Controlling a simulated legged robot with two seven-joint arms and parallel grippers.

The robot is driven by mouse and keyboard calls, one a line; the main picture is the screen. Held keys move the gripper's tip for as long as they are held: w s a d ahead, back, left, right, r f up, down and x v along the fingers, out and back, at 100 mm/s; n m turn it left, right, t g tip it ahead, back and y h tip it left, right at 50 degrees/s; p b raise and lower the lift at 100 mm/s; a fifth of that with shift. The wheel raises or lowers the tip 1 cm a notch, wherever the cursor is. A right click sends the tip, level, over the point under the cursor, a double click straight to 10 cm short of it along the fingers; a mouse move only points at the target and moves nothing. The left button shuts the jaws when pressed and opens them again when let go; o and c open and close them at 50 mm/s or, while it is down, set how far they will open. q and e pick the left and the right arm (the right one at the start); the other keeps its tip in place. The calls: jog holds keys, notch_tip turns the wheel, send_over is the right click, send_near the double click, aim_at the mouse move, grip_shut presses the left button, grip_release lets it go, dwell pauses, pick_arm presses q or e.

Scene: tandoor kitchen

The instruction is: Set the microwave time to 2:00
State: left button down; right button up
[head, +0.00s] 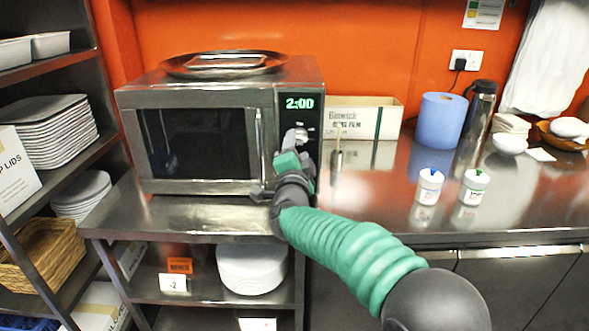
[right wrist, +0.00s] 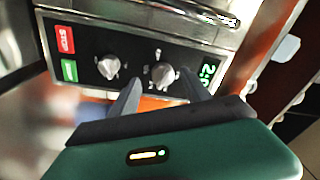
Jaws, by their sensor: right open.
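The steel microwave (head: 196,118) stands on the counter with its door shut. Its green display (head: 299,103) reads 2:00; in the right wrist view the display (right wrist: 208,72) shows partly, cut off by a finger. In that view the panel has two knobs: one nearer the display (right wrist: 163,73) and one farther from it (right wrist: 108,67). My right gripper (head: 297,143) is open at the control panel. Its two fingers stand to either side of the knob nearer the display; I cannot tell whether they touch it. My left gripper is out of view.
A red STOP button (right wrist: 65,39) and a green button (right wrist: 69,71) sit beyond the far knob. A dark round tray (head: 180,66) rests on the microwave.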

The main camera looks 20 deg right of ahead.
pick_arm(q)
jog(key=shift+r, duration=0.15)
pick_arm(e)
jog(key=v, duration=1.4)
jog(key=shift+s+a, duration=0.2)
